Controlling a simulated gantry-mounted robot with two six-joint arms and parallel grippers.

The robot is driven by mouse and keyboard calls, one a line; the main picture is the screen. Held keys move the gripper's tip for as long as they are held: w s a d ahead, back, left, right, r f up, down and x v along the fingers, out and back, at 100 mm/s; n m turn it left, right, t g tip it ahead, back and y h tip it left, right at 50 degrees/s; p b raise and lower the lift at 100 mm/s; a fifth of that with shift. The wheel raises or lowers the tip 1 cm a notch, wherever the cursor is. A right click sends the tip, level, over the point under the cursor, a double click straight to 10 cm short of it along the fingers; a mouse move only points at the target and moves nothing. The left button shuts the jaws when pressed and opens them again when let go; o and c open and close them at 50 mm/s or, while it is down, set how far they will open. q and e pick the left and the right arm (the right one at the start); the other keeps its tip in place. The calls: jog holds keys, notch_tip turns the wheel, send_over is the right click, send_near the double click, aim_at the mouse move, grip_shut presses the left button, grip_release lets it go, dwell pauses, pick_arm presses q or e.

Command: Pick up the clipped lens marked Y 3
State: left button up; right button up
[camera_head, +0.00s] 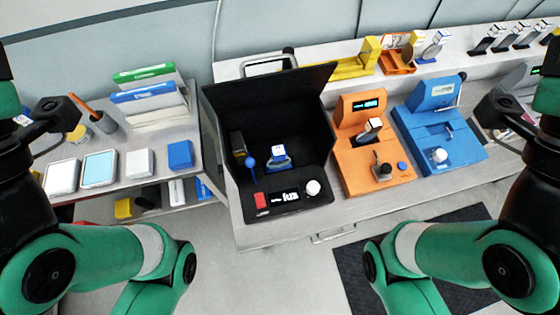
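I cannot pick out a lens marked Y 3, because the labels are too small to read. Several small clipped pieces with pale tops show: one with a blue clip (279,158) inside the black open box, one (371,128) on the orange device, and others, including a blue one (434,46), along the back shelf. My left gripper (62,115) is at the left edge, above the side table. My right gripper (497,112) is at the right, near the blue device. Both look apart from these pieces, and their fingers are not clear.
The black box (225,110) stands open on the bench (345,212), with a red button and a display at its front. The orange device (352,158) and blue device (465,150) stand to its right. A side table (207,145) at left holds trays and binders.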

dwell(0.3)
pick_arm(q)
jog(key=o, duration=0.8)
jog(key=shift+o, duration=0.2)
